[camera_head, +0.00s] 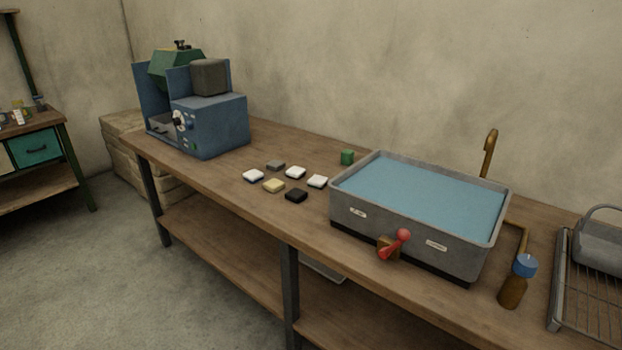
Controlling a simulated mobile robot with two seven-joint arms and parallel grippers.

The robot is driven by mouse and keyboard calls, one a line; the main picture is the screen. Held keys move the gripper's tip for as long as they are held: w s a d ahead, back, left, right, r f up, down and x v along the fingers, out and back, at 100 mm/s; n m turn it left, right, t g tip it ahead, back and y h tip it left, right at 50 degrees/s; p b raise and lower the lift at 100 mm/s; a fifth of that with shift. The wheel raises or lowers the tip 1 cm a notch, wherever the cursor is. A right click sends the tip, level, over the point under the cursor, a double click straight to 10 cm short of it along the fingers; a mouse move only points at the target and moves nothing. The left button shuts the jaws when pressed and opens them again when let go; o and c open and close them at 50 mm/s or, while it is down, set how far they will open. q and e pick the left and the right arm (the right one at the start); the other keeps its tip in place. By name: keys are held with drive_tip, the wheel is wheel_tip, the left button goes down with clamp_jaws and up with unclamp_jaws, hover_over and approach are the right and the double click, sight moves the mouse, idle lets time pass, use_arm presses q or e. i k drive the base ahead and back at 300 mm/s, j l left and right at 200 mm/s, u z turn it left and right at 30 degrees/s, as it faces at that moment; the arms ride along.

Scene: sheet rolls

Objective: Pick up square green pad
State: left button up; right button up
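A small green block-like piece (347,157) stands on the wooden workbench, close to the back left corner of the water basin. It is the only small green piece on the bench top, and I cannot tell whether it is a flat pad or a cube. Neither of my grippers shows in the head view.
The wooden workbench (225,171) carries a blue and green machine (222,125) at left. A grey basin (400,227) of blue water with a red-knobbed lever (402,237) stands at right. A brown bottle (512,290) and wire rack (590,290) are farther right. Bare floor (90,265) lies in front.

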sight(317, 181)
drive_tip(key=i+j, duration=0.25)
drive_tip(key=i+j+z, duration=0.1)
drive_tip(key=j, duration=0.35)
drive_tip(key=i+j, duration=0.3)
drive_tip(key=i+j+z, duration=0.1)
drive_tip(key=i+j, duration=0.15)
drive_tip(key=j, duration=0.2)
drive_tip(key=i+j, duration=0.2)
drive_tip(key=j, duration=0.2)
drive_tip(key=i+j+z, duration=0.1)
drive_tip(key=j, duration=0.3)
drive_tip(key=i, duration=0.1)
